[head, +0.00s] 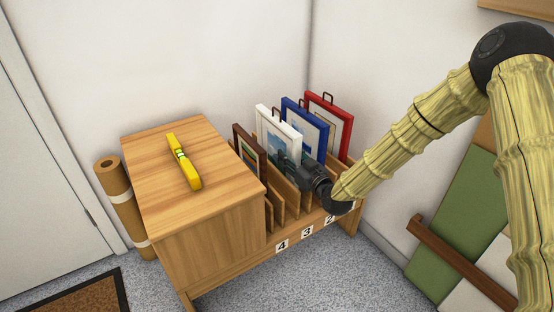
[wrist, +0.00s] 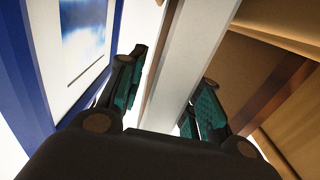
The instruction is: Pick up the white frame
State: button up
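The white frame (head: 265,124) stands upright in a slot of the wooden rack, between a brown frame and a blue frame. My gripper (head: 285,164) reaches in from the right at its near side edge, covering part of its lower front. In the wrist view, the white frame's edge (wrist: 192,55) runs between the two fingers of my gripper (wrist: 172,78). The fingers are apart, one on each side of the edge, with gaps visible. I cannot see any firm contact.
The blue frame (head: 291,107) is close on one side, also in the wrist view (wrist: 22,70). The brown frame (head: 239,138) is on the other side; a red frame (head: 343,103) stands at the far end. A yellow level (head: 184,162) lies on the cabinet top (head: 215,165).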

jog(key=shift+c, duration=0.2)
grip_shut()
jog(key=shift+r, duration=0.1)
